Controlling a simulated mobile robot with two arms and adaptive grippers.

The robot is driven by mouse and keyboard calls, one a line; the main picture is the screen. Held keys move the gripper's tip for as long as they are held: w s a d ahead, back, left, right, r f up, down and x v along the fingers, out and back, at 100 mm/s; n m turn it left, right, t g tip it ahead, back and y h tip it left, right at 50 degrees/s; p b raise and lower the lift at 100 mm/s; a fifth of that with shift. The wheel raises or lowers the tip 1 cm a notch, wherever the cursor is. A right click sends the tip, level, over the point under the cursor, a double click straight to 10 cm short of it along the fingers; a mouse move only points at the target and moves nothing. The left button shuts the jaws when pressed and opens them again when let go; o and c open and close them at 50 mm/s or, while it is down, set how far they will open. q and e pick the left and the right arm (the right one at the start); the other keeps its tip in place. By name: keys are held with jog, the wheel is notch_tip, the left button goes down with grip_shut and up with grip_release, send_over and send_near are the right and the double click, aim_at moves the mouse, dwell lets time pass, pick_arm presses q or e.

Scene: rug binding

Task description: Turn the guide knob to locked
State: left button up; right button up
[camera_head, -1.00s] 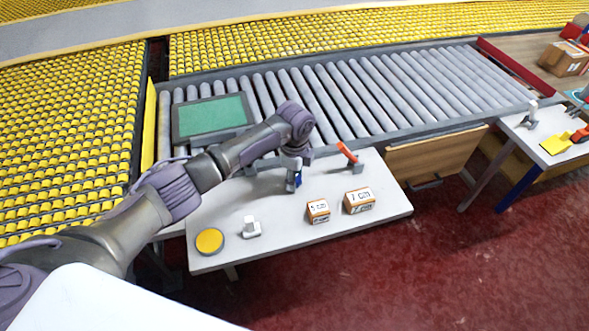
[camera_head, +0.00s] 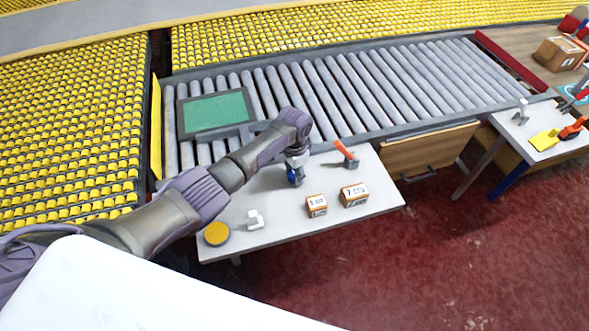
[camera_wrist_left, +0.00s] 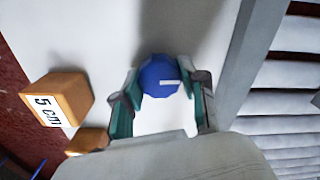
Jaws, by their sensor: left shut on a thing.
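The guide knob (camera_wrist_left: 159,75) is blue with a short white mark on its top; it stands on the white table (camera_head: 255,225). In the left wrist view the mark lies across the knob, pointing right. My left gripper (camera_wrist_left: 160,84) is around the knob, with one finger on each side, shut on it. In the head view the left gripper (camera_head: 295,172) reaches down to the back part of the table, and a bit of blue shows below it. My right gripper is not in view.
Two cardboard blocks, one marked 5 cm (camera_head: 316,205) and a larger one (camera_head: 354,195), stand to the right. An orange-handled lever (camera_head: 346,157), a white fixture (camera_head: 254,220) and a yellow disc (camera_head: 217,234) are also on the table. A roller conveyor (camera_head: 350,92) runs behind.

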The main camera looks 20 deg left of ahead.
aim_at(294, 174)
pick_arm(q)
jog(key=n+p, duration=0.2)
jog(key=n, duration=0.3)
jog(key=shift+w+n, duration=0.1)
jog(key=shift+n, duration=0.3)
dwell(0.4)
jog(key=o, duration=1.1)
jog(key=shift+o, duration=0.2)
notch_tip(294, 174, up, 12)
